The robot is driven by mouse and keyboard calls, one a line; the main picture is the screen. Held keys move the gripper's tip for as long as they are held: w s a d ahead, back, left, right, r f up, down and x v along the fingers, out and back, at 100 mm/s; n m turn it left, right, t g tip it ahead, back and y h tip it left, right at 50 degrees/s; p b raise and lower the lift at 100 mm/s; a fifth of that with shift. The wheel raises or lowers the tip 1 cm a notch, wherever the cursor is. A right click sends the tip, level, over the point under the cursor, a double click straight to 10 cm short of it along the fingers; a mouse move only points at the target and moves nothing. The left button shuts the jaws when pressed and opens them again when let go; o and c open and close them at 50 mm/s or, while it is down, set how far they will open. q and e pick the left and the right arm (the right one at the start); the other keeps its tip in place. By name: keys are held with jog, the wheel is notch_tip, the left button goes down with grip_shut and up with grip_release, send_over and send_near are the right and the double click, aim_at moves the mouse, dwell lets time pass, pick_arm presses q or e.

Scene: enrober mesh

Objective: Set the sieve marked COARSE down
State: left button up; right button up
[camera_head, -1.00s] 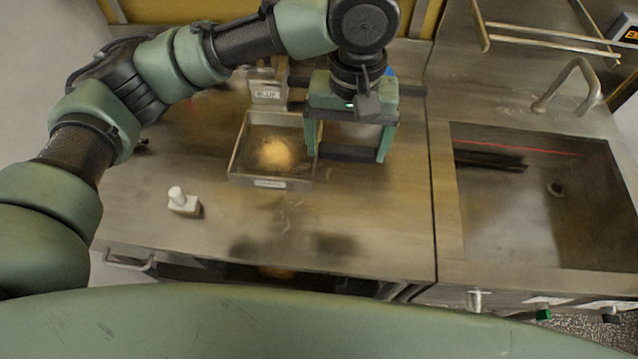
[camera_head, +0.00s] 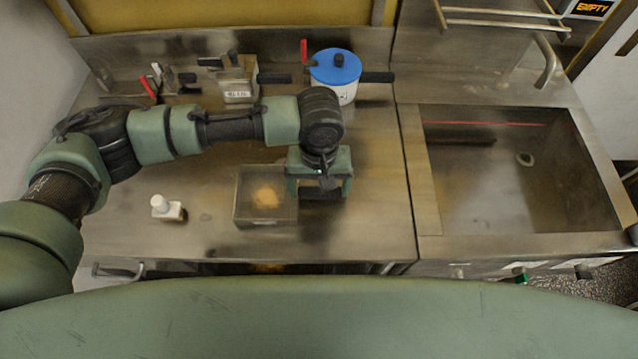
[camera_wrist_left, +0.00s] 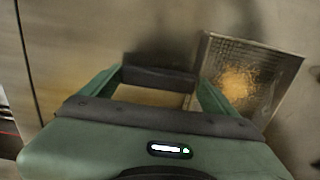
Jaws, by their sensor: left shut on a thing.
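The sieve (camera_head: 244,214) is a square metal box with a yellowish patch inside; its marking is not legible now. It lies left of my left gripper (camera_head: 319,190) in the head view. In the wrist view the sieve (camera_wrist_left: 285,55) shows its mesh texture and sits at the right finger side of my left gripper (camera_wrist_left: 160,82). The left gripper is shut on the sieve at its side; the exact grip is hard to see. Whether the sieve touches the counter cannot be told. My right gripper is out of view.
A small white bottle (camera_head: 165,208) stands on the counter to the left. A labelled metal box (camera_head: 238,82) and a blue-lidded pot (camera_head: 336,75) stand at the back. The sink (camera_head: 490,195) is on the right. The counter (camera_head: 375,200) right of the gripper is clear.

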pick_arm(q)
jog(key=o, duration=1.2)
jog(key=shift+o, duration=0.2)
notch_tip(320, 180, up, 12)
jog(key=b, duration=0.1)
